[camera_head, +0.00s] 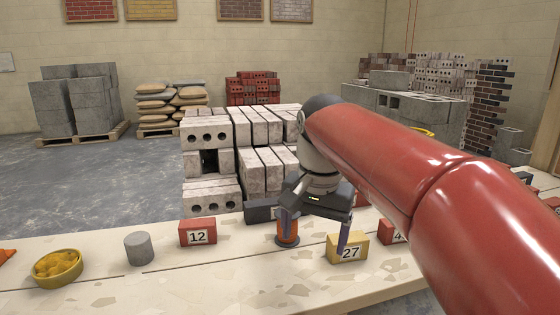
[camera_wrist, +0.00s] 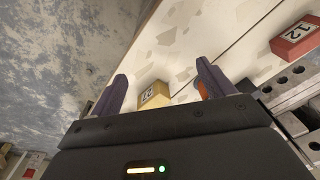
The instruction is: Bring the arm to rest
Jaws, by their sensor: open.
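My gripper (camera_head: 316,238) hangs at the end of my red arm over the pale bench, fingers pointing down and apart. It also shows in the wrist view (camera_wrist: 162,72), open with nothing held. A yellow block marked 27 (camera_head: 348,248) is close by the right finger in the head view; the wrist view shows a yellow block (camera_wrist: 154,96) between the fingers. An orange cylinder (camera_head: 287,238) is behind the left finger, partly hidden. I cannot tell whether either touches a finger.
On the bench (camera_head: 200,285) are a red block marked 12 (camera_head: 197,231), a grey cylinder (camera_head: 139,248) and a yellow bowl (camera_head: 57,268). A stack of pale bricks (camera_head: 212,192) rises behind the bench. My arm hides much of the right side.

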